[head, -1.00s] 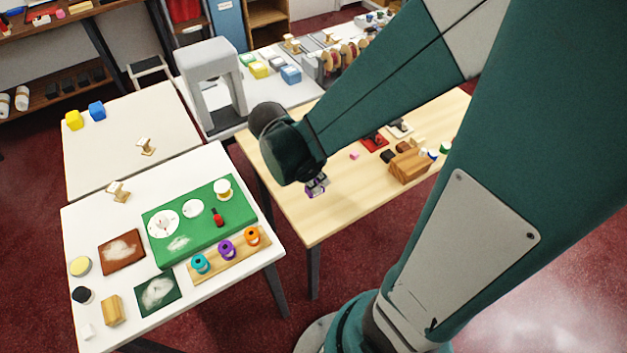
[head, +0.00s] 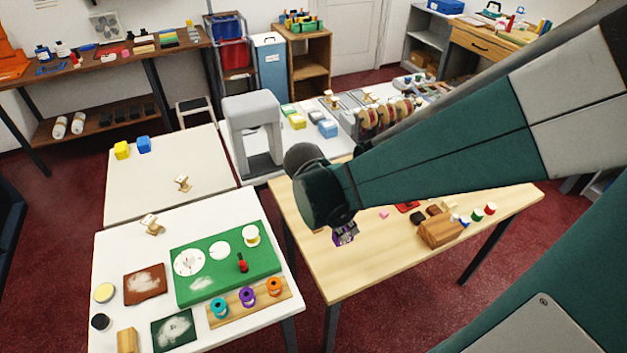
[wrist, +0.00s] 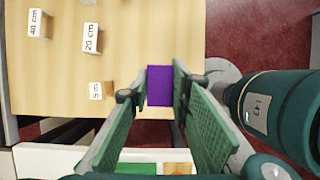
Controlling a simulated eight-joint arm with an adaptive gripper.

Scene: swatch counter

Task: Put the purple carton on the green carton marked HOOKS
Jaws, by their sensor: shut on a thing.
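The purple carton (wrist: 160,85) is between the fingers of my gripper (wrist: 158,92) in the wrist view, and the gripper is shut on it. In the head view the purple carton (head: 345,236) shows small below my gripper (head: 341,222), over the left part of the light wooden table.
The grey arch (head: 251,135) stands at the near left end of the back table. A wooden block (head: 440,232) and small items occupy the wooden table (head: 375,265).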

